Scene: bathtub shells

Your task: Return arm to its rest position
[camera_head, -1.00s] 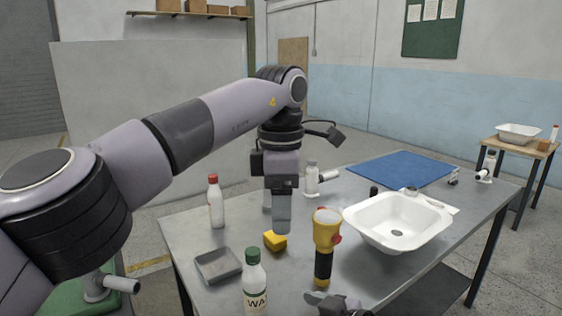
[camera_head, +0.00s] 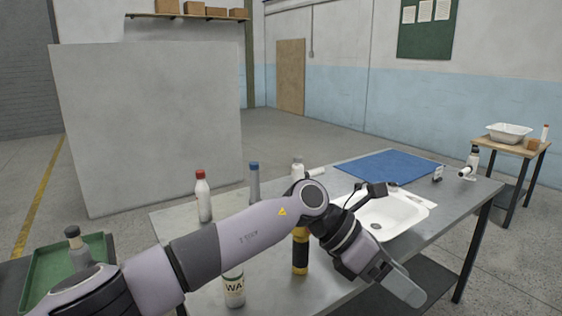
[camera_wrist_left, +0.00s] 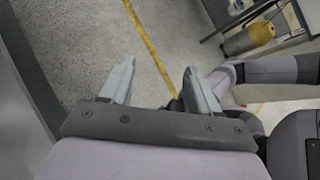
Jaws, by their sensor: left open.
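My left arm comes in from the lower left in the head view, crosses the near part of the metal table and bends down past its elbow. My left gripper (camera_head: 405,288) hangs low at the table's near side, pointing down to the right. In the left wrist view its two fingers (camera_wrist_left: 158,88) stand apart with nothing between them, over bare floor with a yellow line. The arm hides part of the table, part of the yellow-and-black torch (camera_head: 300,256) and part of the white basin (camera_head: 402,222). My right gripper does not show.
On the table (camera_head: 345,284) stand a red-capped bottle (camera_head: 203,200), a blue-capped bottle (camera_head: 254,184) and a green-labelled bottle (camera_head: 235,291). A blue mat (camera_head: 388,167) lies at the back. A green tray (camera_head: 35,276) is at far left. A side table (camera_head: 517,147) stands at right.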

